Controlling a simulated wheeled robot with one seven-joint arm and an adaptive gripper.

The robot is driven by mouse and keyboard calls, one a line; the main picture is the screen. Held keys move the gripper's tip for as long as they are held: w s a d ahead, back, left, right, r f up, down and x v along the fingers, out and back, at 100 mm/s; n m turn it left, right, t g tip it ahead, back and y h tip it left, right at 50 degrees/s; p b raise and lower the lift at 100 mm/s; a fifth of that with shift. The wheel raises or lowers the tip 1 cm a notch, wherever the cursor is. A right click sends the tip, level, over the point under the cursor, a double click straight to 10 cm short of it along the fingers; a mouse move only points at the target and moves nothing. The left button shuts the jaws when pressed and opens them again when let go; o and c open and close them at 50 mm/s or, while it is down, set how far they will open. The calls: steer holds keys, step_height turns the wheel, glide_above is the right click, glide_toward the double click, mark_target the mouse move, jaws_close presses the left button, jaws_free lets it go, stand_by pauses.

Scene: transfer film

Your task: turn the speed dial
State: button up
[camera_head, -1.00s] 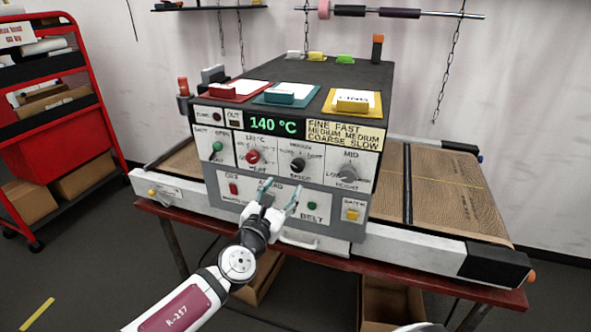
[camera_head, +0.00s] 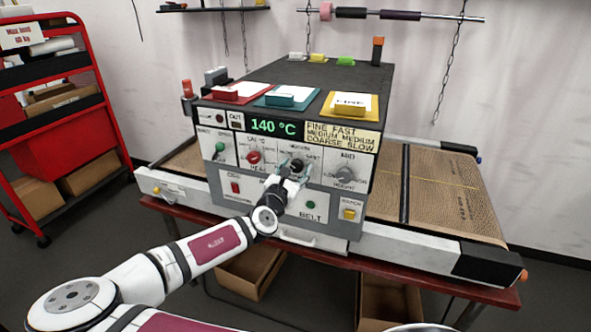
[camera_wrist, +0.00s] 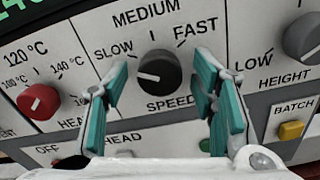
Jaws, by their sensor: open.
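The speed dial (camera_wrist: 159,73) is a black round knob on the machine's light front panel, with SLOW, MEDIUM and FAST printed around it. In the wrist view its pale pointer mark lies toward the left, on the SLOW side. In the head view the dial (camera_head: 297,166) shows just beyond my gripper. My gripper (camera_wrist: 160,95) is open, with one teal finger on each side of the dial and a gap to it on both sides. In the head view my gripper (camera_head: 290,172) is at the panel below and around the dial. Whether the fingertips touch the panel cannot be told.
A red heat dial (camera_wrist: 38,102) is left of the speed dial, and a grey height dial (camera_wrist: 303,37) is right. Below are a yellow batch button (camera_wrist: 291,130) and a green belt button (camera_head: 310,204). The display (camera_head: 276,125) reads 140 °C. A conveyor (camera_head: 440,190) extends right.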

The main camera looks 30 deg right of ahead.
steer(key=shift+c, duration=0.2)
steer(key=c, duration=1.1)
